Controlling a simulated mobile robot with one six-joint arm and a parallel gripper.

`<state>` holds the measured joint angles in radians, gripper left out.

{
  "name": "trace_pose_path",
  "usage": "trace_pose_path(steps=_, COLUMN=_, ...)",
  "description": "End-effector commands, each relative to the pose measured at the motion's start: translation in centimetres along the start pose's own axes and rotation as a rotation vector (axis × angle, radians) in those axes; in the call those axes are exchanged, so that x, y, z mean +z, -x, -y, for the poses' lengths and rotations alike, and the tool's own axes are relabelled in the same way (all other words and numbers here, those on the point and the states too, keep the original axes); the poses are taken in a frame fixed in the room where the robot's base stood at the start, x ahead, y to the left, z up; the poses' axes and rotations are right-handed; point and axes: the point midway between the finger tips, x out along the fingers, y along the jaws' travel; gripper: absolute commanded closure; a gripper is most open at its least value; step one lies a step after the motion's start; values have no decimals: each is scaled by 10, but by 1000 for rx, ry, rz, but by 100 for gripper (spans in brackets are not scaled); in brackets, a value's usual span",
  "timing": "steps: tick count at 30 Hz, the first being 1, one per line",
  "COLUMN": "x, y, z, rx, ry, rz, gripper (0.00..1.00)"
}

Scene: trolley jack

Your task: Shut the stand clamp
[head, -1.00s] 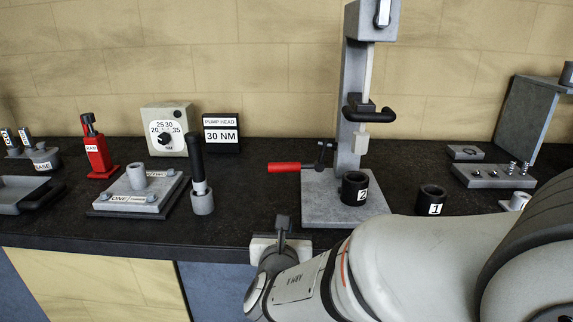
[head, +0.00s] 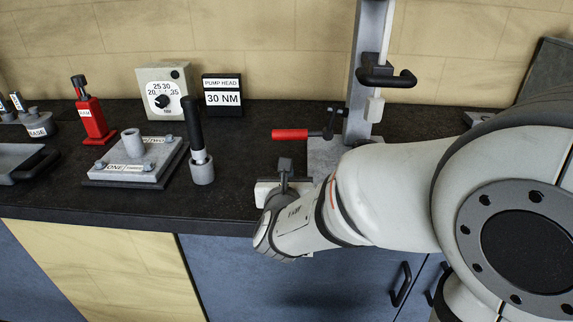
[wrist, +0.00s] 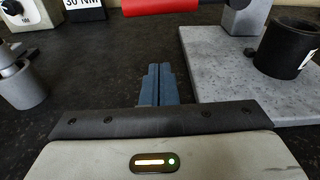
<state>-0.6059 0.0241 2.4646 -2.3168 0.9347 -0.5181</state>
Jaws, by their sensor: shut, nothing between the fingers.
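The stand clamp (head: 329,128) is a dark toggle mechanism on the grey stand base (head: 322,150). Its red handle (head: 290,134) lies about level and points left, over the counter. In the wrist view the red handle (wrist: 160,5) crosses the top edge, partly cut off, beyond the fingers. My gripper (head: 284,165) is in front of the handle, near the counter's front edge. In the wrist view my gripper (wrist: 158,82) has its blue-grey fingers together and empty, just left of the stand base (wrist: 235,70). The handle and fingers are apart.
A black ring (wrist: 288,48) stands on the base at right. A black-handled tool (head: 196,145) stands upright left of my gripper. A plate fixture (head: 118,172), red jack (head: 92,118) and dial box (head: 166,92) are farther left. Bare counter lies between the tool and handle.

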Motion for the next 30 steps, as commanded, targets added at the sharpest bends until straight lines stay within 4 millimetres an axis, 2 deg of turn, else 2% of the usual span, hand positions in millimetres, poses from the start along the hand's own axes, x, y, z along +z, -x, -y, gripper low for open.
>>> trace_pose_path(steps=6, x=-1, y=-50, z=2, rx=-6, ry=1, rz=-3, gripper=100)
trace_pose_path(steps=10, x=4, y=-72, z=2, rx=-4, ry=0, rz=1, gripper=100)
trace_pose_path(steps=12, x=20, y=-64, z=1, rx=-2, ry=-3, rz=3, gripper=100)
trace_pose_path(steps=18, x=36, y=-58, z=2, rx=-4, ry=-1, rz=1, gripper=100)
trace_pose_path(steps=30, x=38, y=-57, z=-2, rx=-7, ry=-2, rz=0, gripper=100)
